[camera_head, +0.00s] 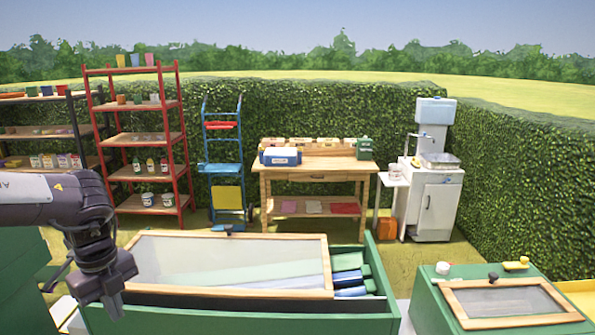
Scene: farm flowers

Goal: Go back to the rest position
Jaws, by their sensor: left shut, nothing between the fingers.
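My left gripper (113,303) shows at the lower left, pointing down, with its dark arm coming in from the left edge. It is shut and empty, at the left front corner of a green box with a wood-framed clear lid. My right gripper is not in view.
The green box (240,318) stands close in front, its framed lid (190,258) leaving the right end uncovered. A second green box (432,318) stands at the right. Behind are a red shelf rack (140,142), a blue hand truck (222,168), a wooden table (318,166) and a white cabinet (436,205).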

